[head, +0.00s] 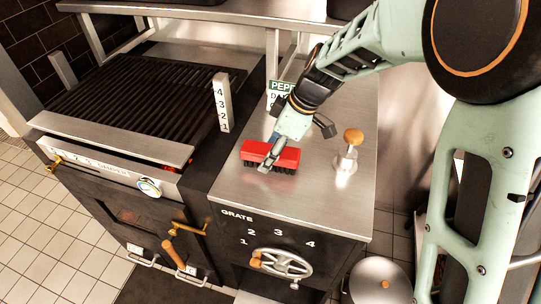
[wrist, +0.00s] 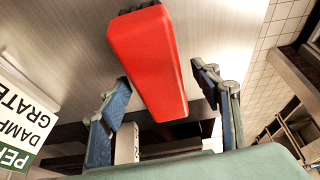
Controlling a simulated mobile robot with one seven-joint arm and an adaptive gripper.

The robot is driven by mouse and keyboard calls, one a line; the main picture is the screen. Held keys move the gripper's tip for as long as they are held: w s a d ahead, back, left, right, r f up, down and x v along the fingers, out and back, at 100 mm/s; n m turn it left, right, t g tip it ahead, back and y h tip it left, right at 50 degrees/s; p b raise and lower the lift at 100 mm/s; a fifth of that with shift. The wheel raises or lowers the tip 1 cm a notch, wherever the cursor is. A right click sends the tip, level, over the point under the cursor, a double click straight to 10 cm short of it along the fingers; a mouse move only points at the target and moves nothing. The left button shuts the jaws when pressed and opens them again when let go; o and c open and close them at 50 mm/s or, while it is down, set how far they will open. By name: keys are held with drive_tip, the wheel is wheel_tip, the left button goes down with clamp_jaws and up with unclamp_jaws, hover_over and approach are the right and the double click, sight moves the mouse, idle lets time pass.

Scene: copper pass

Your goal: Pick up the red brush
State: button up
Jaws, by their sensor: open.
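The red brush (head: 284,153), a red block with dark bristles underneath, lies on the steel counter top in the head view. In the wrist view the red brush (wrist: 148,62) fills the middle, between and beyond the fingers. My gripper (head: 267,163) is above the brush in the head view, with a finger overlapping its front side. In the wrist view my gripper (wrist: 165,90) is open, with one blue-padded finger on each side of the brush. Whether either finger touches it I cannot tell.
A metal post with a wooden knob (head: 346,160) stands on the counter right of the brush. A green and white sign (head: 279,94) stands behind my gripper, close to it. A black grill (head: 130,95) with a numbered upright scale (head: 222,103) is at left. A handwheel (head: 281,265) is below the counter front.

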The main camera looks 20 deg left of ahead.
drive_tip(key=c, duration=1.4)
drive_tip(key=shift+o, duration=0.2)
drive_tip(key=shift+r, duration=0.1)
